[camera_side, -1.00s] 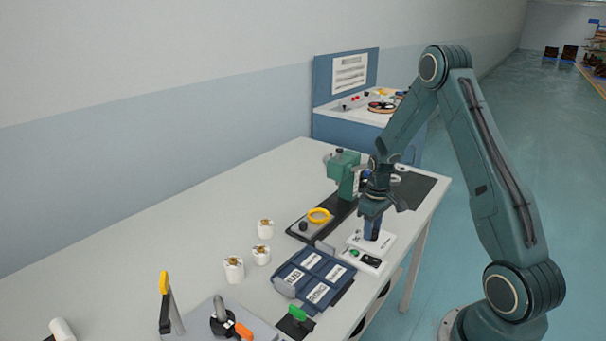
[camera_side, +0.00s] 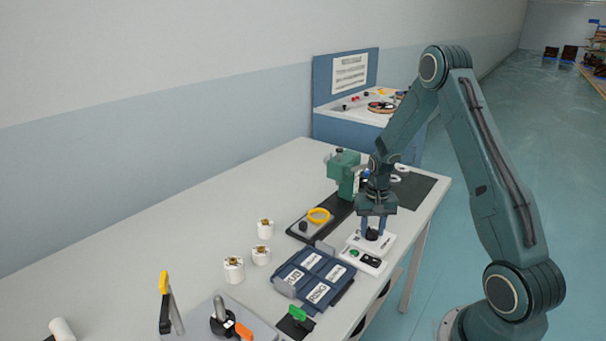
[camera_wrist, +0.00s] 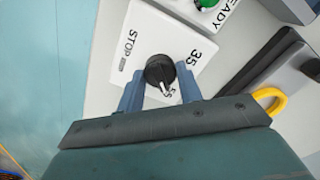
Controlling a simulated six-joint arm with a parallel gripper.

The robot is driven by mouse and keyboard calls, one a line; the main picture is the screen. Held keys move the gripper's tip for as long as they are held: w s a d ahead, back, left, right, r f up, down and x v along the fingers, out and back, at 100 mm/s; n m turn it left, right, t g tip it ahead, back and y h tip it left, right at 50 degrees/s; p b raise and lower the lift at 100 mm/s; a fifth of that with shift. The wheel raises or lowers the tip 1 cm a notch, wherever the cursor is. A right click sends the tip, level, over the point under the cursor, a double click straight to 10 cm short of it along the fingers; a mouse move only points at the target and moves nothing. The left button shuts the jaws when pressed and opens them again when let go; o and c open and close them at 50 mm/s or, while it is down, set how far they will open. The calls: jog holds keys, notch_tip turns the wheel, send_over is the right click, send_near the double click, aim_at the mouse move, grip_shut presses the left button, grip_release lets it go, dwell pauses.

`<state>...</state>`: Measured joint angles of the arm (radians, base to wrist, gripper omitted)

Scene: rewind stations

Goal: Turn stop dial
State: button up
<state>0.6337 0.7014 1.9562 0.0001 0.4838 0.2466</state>
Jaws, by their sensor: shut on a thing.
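The stop dial is a round black knob (camera_wrist: 160,72) with a white pointer, on a white plate (camera_wrist: 130,50) marked STOP and 35 in the wrist view. The pointer aims towards the lower right, near a partly hidden number. My gripper (camera_wrist: 163,92) has its two blue fingers on either side of the knob and is shut on it. In the side view my gripper (camera_side: 372,228) points straight down over the white plate (camera_side: 384,243), with the dark knob (camera_side: 371,234) between the fingertips.
A white panel with a green button (camera_side: 354,253) and a black switch is in front of the dial plate. A blue tray with labelled compartments (camera_side: 313,277) is at its left. A green machine (camera_side: 344,172) and a yellow ring (camera_side: 318,215) stand behind. White spools (camera_side: 234,269) are further left.

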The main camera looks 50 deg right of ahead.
aim_at(372, 229)
jog(key=shift+m, duration=0.3)
jog(key=o, duration=1)
jog(key=shift+r, duration=0.2)
notch_tip(372, 229, up, 14)
jog(key=shift+f, duration=0.25)
jog(key=shift+a+r, duration=0.1)
